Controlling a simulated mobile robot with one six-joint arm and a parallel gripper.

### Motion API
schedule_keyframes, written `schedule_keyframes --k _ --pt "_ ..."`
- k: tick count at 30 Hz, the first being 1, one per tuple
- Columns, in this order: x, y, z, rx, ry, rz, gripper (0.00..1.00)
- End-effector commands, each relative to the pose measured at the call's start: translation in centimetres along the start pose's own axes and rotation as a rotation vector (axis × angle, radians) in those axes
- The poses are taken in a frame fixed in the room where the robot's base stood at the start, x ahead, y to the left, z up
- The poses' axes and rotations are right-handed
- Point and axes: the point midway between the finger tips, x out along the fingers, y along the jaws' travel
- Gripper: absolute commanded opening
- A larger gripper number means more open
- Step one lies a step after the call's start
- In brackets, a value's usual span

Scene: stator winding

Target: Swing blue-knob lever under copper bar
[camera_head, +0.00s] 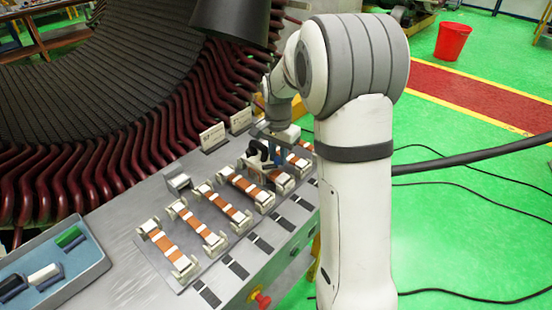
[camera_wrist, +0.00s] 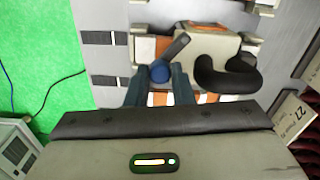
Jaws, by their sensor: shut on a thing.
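In the wrist view the blue knob (camera_wrist: 160,72) sits between the blue-grey fingertips of my gripper (camera_wrist: 160,80), which is shut on it. A dark grey lever arm (camera_wrist: 177,45) runs from the knob up and to the right. A copper bar (camera_wrist: 145,48) with white bands lies behind the lever, partly hidden by it and by the fingers. In the head view my gripper (camera_head: 259,158) is over the right part of the row of copper bars (camera_head: 240,183). The knob cannot be made out there.
A black curved part (camera_wrist: 228,76) sits right of the fingers in the wrist view. In the head view, dark red stator coils (camera_head: 170,130) rise behind the bench. A blue tray (camera_head: 95,265) is at the lower left. Number plates (camera_head: 212,137) stand behind the bars.

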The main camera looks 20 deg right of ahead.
Motion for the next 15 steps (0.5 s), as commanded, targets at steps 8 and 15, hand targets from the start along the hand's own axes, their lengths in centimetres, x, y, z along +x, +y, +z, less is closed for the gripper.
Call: schedule_keyframes --k 8,15 --pt "0.09 -0.5 -0.33 -0.152 -0.002 0.001 0.0" --pt "0.06 -0.71 -0.44 -0.211 -0.002 0.0 0.0"
